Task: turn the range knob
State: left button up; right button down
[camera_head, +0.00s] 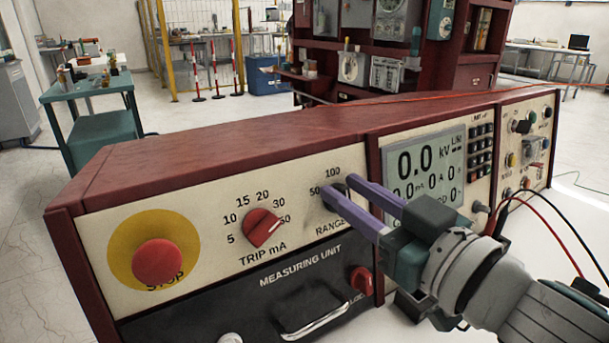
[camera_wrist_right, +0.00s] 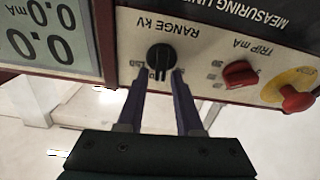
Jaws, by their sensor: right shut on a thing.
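The range knob is a small black knob on the cream front panel, beneath the "50" and "100" marks. In the head view it is mostly hidden by the fingers of my right gripper (camera_head: 339,187). In the right wrist view the range knob (camera_wrist_right: 161,57) shows clearly under the upside-down "RANGE kV" label. The two purple fingers of my right gripper (camera_wrist_right: 162,73) reach to the knob, one on each side, shut on it. My left gripper is not in view.
A red trip knob (camera_head: 262,228) and a red stop button (camera_head: 157,262) sit left of the range knob. A display (camera_head: 428,170) is to its right. The measuring unit drawer (camera_head: 290,295) has a metal handle below. Red and black cables (camera_head: 545,222) hang at the right.

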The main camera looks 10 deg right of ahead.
jog(key=shift+s+a+f+n+g+y+p, duration=0.15)
jog(key=shift+n+g+y+p, duration=0.25)
jog(key=shift+n, duration=1.65)
jog(key=shift+f+n+g+y+p, duration=0.2)
jog(key=shift+n+g+y+p, duration=0.2)
jog(key=shift+n, duration=1.7)
jog(key=shift+s+a+f+n+g+y+p, duration=0.1)
jog(key=shift+f+n+g+y+p, duration=0.3)
jog(key=shift+n, duration=1.65)
jog(key=shift+r, duration=0.15)
